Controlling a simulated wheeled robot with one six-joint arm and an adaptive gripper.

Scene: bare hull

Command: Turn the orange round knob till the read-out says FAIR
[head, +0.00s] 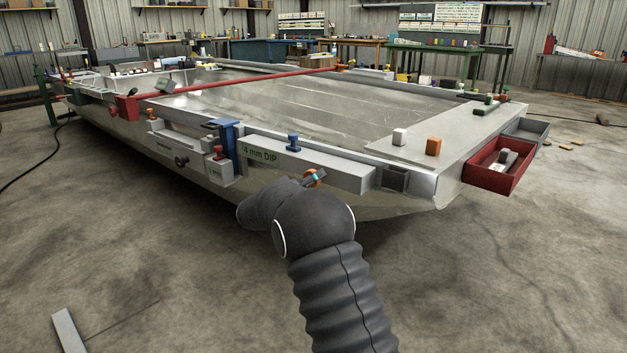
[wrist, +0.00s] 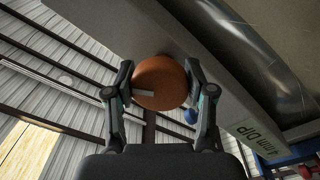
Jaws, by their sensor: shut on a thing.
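The orange round knob (wrist: 160,75) is in the middle of the wrist view, on the face of a grey bar (wrist: 205,70). It has a pale index line on its face. My gripper (wrist: 159,84) is shut on the knob, one finger on each side. In the head view only a little of the knob (head: 310,180) shows past my gripper (head: 315,177); my arm hides the rest. The bar (head: 330,171) is marked "4 mm DIP". A dark panel (head: 395,180) sits at its right end; I cannot read any word on it.
A blue knob (head: 293,142) stands on the bar, and a blue clamp (head: 226,137) is at its left. A red tray (head: 499,166) hangs at the hull's right corner. The near floor is mostly clear.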

